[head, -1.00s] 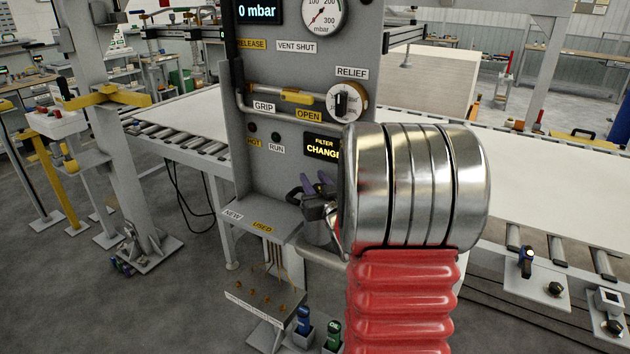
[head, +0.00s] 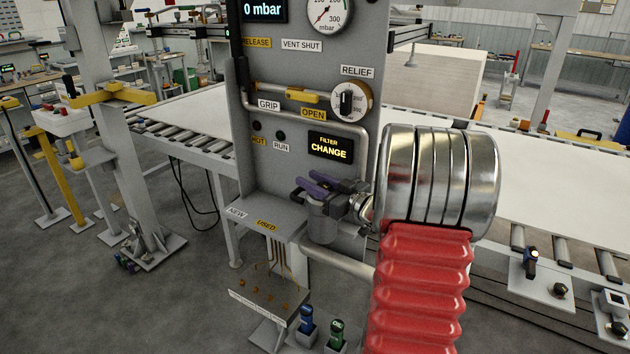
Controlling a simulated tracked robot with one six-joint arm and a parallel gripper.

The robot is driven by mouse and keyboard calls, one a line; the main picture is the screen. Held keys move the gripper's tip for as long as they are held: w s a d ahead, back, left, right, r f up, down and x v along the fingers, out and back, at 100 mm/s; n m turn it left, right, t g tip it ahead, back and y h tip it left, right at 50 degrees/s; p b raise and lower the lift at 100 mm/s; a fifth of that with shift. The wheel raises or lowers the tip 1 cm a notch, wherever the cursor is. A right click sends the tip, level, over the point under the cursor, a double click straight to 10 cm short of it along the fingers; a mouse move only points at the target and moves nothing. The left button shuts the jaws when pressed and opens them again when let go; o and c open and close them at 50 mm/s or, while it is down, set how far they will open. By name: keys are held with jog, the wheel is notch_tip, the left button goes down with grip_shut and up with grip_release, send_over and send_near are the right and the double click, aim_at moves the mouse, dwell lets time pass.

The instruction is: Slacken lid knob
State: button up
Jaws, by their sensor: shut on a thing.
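A grey filter housing (head: 322,226) stands at the lower right of the upright panel, beside the small shelf. My gripper (head: 314,188), with dark jaws and purple pads, is at the top of this housing. It is shut on the lid knob, which is mostly hidden between and behind the jaws. My silver wrist and red sleeve come in from the right. The filter display (head: 330,148) above reads "CHANGE" in yellow.
The panel carries a relief dial (head: 350,101), a yellow-handled grip valve (head: 302,96) and a pressure gauge (head: 327,12).

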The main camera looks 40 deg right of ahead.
jog(key=shift+a+n+y, duration=0.15)
jog(key=shift+n+y, duration=0.45)
jog(key=shift+y, duration=0.4)
jog(key=shift+a, duration=0.1)
jog(key=o, duration=1.1)
jog(key=shift+c, duration=0.2)
jog(key=shift+s, duration=0.1)
jog(key=v, duration=1.3)
jog(key=shift+s+d+r, duration=0.2)
jog(key=shift+s, duration=0.1)
